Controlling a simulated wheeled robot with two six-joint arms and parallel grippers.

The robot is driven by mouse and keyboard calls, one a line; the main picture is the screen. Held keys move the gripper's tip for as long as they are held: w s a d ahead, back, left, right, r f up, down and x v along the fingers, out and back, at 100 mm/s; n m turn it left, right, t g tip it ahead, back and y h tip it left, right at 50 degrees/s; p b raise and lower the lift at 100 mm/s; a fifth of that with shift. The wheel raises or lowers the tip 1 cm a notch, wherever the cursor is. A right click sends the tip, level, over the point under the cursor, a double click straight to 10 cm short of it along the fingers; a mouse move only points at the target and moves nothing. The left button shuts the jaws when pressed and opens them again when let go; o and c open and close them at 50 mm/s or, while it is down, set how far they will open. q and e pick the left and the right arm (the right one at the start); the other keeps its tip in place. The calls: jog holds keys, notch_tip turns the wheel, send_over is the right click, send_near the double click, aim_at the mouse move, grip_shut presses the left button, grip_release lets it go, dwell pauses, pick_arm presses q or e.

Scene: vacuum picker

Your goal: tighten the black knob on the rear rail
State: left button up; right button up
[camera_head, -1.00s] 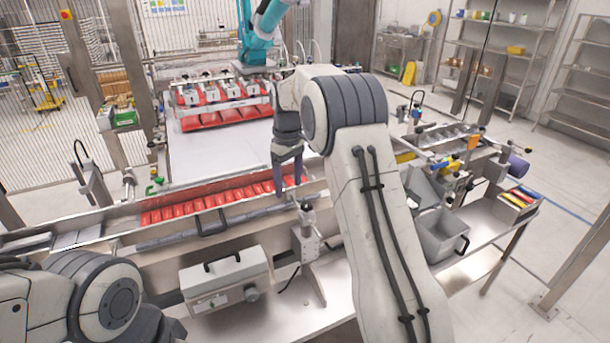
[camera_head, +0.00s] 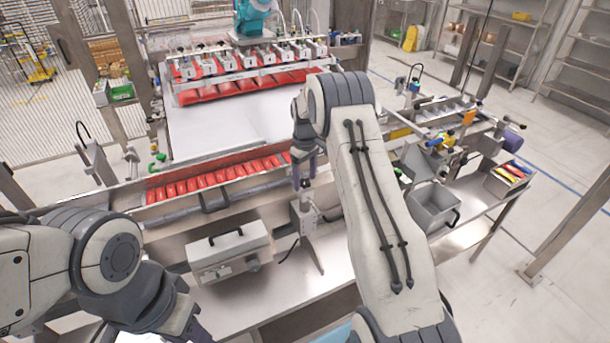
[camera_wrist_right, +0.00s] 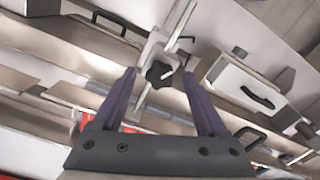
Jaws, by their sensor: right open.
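A black star-shaped knob (camera_wrist_right: 158,74) sits on a bright metal clamp block with a thin rod through it, in the right wrist view. In the head view the clamp's upright post (camera_head: 306,218) stands at the near side of the conveyor rail, below my right gripper. My right gripper (camera_head: 304,178) is open, its purple fingers pointing down. In the right wrist view the fingertips (camera_wrist_right: 159,71) appear on either side of the knob, with gaps; I cannot tell the remaining depth. My left gripper (camera_head: 195,332) is at the bottom edge, mostly cut off.
A white box with a black handle (camera_head: 228,253) stands left of the clamp post. Red packs (camera_head: 215,180) lie in the channel behind. A grey bin (camera_head: 432,208) stands to the right. Suction heads (camera_head: 250,60) hang over red packs at the back.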

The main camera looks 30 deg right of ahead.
jog(key=shift+f, duration=0.15)
grip_shut()
